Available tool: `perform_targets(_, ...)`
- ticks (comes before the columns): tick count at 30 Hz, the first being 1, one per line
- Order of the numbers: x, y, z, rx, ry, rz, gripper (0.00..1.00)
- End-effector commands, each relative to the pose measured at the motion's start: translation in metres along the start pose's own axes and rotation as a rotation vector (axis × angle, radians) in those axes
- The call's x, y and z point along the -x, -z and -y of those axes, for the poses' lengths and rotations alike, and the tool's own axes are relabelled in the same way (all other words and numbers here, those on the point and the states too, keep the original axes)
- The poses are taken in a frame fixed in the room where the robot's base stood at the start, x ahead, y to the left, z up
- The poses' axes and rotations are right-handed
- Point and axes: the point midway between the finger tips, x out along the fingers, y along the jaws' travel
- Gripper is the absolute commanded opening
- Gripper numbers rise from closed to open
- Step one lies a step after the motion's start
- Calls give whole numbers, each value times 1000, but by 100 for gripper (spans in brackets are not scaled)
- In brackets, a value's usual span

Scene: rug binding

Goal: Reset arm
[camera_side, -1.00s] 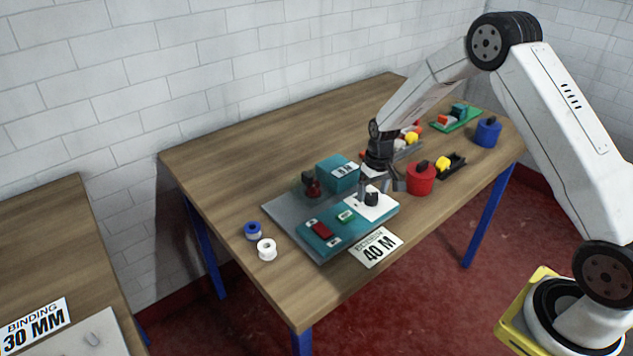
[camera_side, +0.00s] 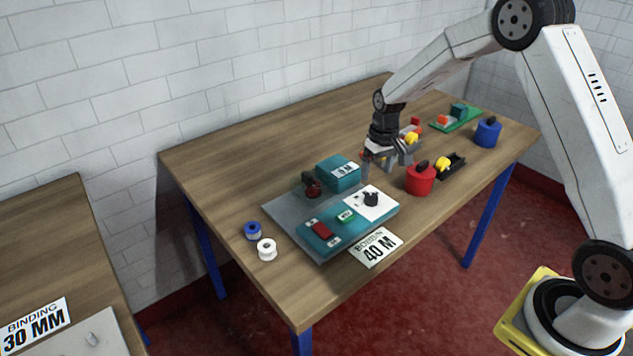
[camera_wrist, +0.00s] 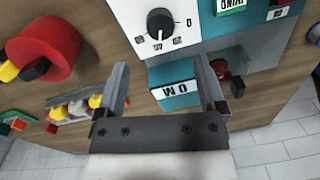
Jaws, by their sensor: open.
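My gripper (camera_side: 387,162) is open and empty. It hangs above the table just behind the bobbin machine, clear of the black knob (camera_side: 371,199) on the machine's white panel (camera_side: 382,206). In the wrist view my gripper's two fingers (camera_wrist: 165,85) stand wide apart with nothing between them. Beyond them are the teal block with a white label (camera_wrist: 173,88) and the black knob (camera_wrist: 160,23). The teal machine base (camera_side: 318,238) carries a red switch (camera_side: 323,231) and a green button (camera_side: 346,215).
A blue pot (camera_side: 487,133) and a green tray (camera_side: 470,120) are farther back. Blue (camera_side: 253,231) and white (camera_side: 267,249) spools sit at left. The table's back left is clear.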

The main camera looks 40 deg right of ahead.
Motion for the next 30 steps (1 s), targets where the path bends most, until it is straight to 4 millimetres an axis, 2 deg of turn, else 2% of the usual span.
perform_targets(8, 7, -10, 7, 12, -5, -13, 89)
perform_targets(14, 22, -37, 23, 43, -16, -46, 89)
perform_targets(21, 40, -88, 45, 91, -28, -103, 89)
perform_targets(30, 52, -159, 62, 156, -33, -174, 89)
